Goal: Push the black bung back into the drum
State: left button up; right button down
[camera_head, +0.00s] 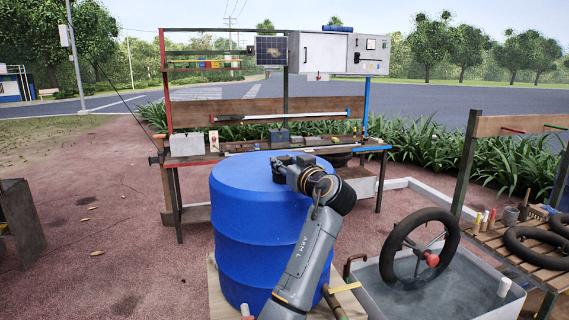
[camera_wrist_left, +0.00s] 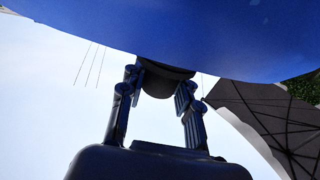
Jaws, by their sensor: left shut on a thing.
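The blue drum (camera_head: 240,225) stands upright in the head view, left of centre. My left gripper (camera_head: 280,170) is over the drum's top, toward its far right part, with the arm reaching in from below. In the left wrist view, my left gripper (camera_wrist_left: 160,92) is shut on the black bung (camera_wrist_left: 166,83), which shows as a dark rounded shape between the fingers. The bung's upper part borders the blue drum surface (camera_wrist_left: 200,35); I cannot tell how deep it sits. The bung is hidden in the head view. My right gripper is not in view.
A workbench (camera_head: 262,148) with tools stands behind the drum. A water trough (camera_head: 455,285) with a wheel (camera_head: 443,262) is at right, beside a slatted table (camera_head: 525,255) holding tyres. Paved ground at left is mostly open.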

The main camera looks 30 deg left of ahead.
pick_arm(q)
jog(key=o, duration=1.2)
jog(key=shift+o, duration=0.2)
jog(key=v, duration=1.2)
jog(key=shift+f, duration=0.1)
